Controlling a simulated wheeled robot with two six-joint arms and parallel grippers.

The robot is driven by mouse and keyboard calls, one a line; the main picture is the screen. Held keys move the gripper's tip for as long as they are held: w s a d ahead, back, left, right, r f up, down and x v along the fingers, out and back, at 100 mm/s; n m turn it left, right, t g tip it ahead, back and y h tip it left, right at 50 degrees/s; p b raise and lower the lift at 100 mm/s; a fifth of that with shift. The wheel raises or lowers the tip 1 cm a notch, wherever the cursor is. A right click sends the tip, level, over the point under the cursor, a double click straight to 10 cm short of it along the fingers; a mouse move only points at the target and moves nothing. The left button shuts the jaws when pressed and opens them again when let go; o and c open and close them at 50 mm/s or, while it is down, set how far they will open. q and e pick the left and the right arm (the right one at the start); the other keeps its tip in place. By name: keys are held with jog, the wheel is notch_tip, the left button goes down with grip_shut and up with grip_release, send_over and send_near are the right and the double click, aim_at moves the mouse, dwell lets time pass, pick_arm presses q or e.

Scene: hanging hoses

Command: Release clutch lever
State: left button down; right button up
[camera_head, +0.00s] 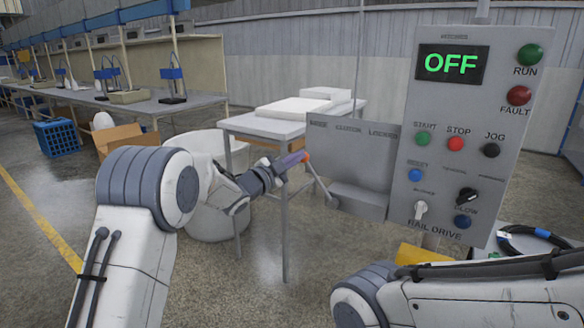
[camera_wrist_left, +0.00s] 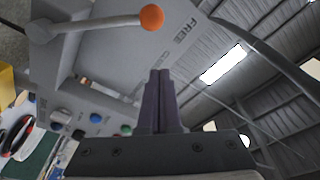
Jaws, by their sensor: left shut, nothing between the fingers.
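The clutch lever (camera_head: 319,181) is a thin grey rod with an orange knob (camera_head: 305,157), at the left edge of a grey plate beside the control panel. It slants up and left from its pivot. In the left wrist view the knob (camera_wrist_left: 152,17) shows beyond my fingertips, with a gap between them in the picture. My left gripper (camera_head: 298,159) has dark purple fingers, shut and empty, close to the knob in the head view; whether they touch cannot be told there. The closed fingers also show in the left wrist view (camera_wrist_left: 159,75). My right gripper is out of view.
The control panel (camera_head: 462,130) reads OFF and carries several buttons and knobs. The grey plate (camera_head: 362,150) has small lettering. A table (camera_head: 250,124) with white slabs stands behind my left gripper, and a white bin (camera_head: 211,145) stands beside it. A coiled cable (camera_head: 530,238) lies at right.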

pick_arm(q)
jog(key=shift+v, duration=1.15)
jog(key=s+d+f+n+g+y+p, duration=0.1)
jog(key=s+f+n+g+y, duration=0.15)
jog(key=s, duration=0.35)
jog(key=s+d+f+n+g+y, duration=0.1)
jog(key=s+f+n+y, duration=0.15)
jog(key=s, duration=0.25)
jog(key=s+d+f+n+g+y+p, duration=0.1)
jog(key=s+d+n+g+y, duration=0.15)
jog(key=s, duration=0.35)
jog(key=s+a+f+n+g+y, duration=0.1)
jog(key=s+a+f+g, duration=0.1)
jog(key=s, duration=0.8)
jog(key=s+a+f+n+g+y, duration=0.1)
jog(key=s+a+f+g, duration=0.1)
jog(key=s, duration=0.9)
jog(key=s+a+f+n+g+y, duration=0.1)
jog(key=s+a+f+g, duration=0.2)
jog(key=s, duration=0.8)
jog(key=shift+s+f+g+y+p, duration=0.15)
jog(key=shift+f+g+y+p, duration=0.3)
jog(key=shift+g, duration=0.55)
